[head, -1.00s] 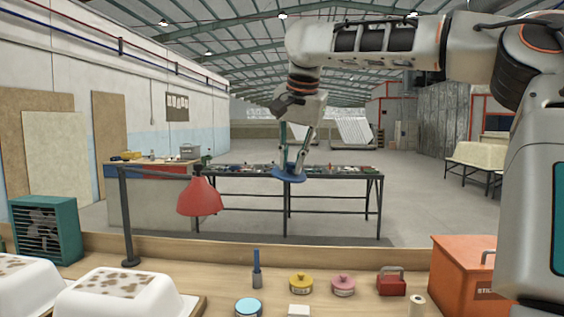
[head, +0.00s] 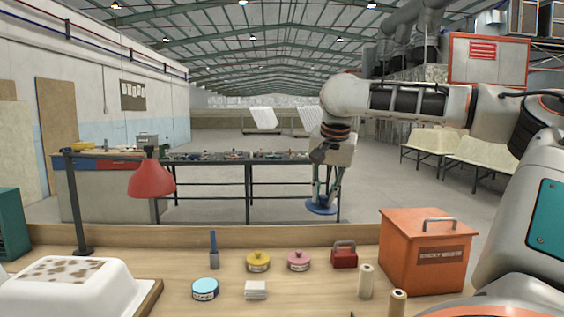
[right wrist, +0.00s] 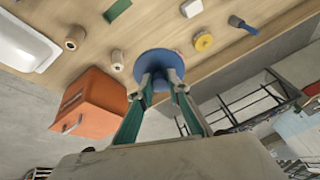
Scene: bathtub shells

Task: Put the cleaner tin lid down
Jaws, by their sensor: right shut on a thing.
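The cleaner tin lid is a flat blue disc (head: 321,206), held in the air by my right gripper (head: 326,192), beyond the bench's back edge as the head view shows it. In the right wrist view the lid (right wrist: 158,62) is between the fingertips of my right gripper (right wrist: 160,80), with bench top behind it. An open-looking round tin with a light blue top (head: 205,288) stands on the wooden bench (head: 190,262). I cannot tell for sure that it is the cleaner tin. My left gripper is not in view.
The bench holds a yellow tin (head: 258,262), a pink tin (head: 299,261), a red box (head: 344,255), a white block (head: 255,290), rolls (head: 366,281) and a large orange box (head: 428,252). A red lamp (head: 151,180) rises at left, beside a white tub shell (head: 70,291).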

